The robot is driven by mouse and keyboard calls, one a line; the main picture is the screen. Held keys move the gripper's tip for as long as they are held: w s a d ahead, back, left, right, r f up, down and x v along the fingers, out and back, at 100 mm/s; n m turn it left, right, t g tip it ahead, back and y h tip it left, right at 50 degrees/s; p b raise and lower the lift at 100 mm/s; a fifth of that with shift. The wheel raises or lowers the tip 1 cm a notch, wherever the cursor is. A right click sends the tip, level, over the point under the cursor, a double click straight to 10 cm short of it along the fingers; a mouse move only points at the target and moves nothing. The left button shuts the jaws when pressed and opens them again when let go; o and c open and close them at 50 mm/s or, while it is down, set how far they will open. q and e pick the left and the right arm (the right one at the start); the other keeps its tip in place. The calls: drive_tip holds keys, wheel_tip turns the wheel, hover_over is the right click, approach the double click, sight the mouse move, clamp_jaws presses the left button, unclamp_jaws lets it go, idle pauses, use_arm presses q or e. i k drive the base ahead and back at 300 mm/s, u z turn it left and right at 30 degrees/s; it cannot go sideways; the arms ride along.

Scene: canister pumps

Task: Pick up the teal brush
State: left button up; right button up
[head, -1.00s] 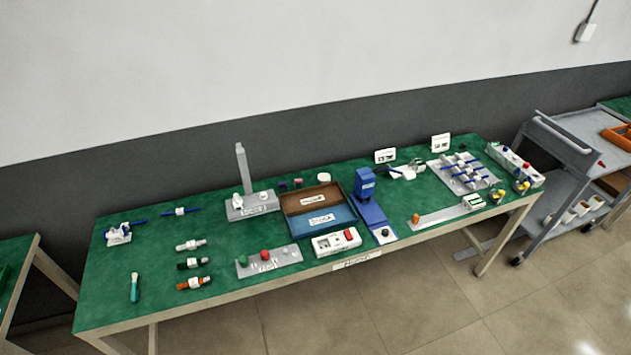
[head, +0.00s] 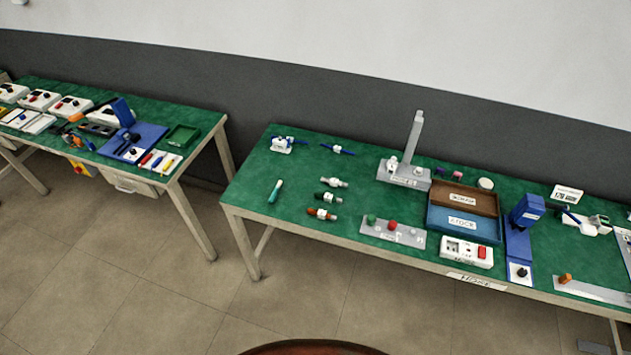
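The teal brush (head: 275,191) lies on the green top of the right-hand table (head: 256,183), near its left end in the head view. Its handle points toward the front edge and its pale end points away. Nothing covers it. Neither of my grippers is in view.
Small pump-like parts (head: 322,214) lie right of the brush, with a grey plate (head: 393,234) beyond them. A brown tray (head: 464,200) and blue tray (head: 463,224) sit farther right. Another green-topped table (head: 199,120) stands left, across a gap of bare tiled floor (head: 150,260).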

sight(273, 196)
drive_tip(key=k, duration=0.5)
drive_tip(key=u, duration=1.25)
drive_tip(key=i, duration=0.9)
drive_tip(key=z, duration=2.2)
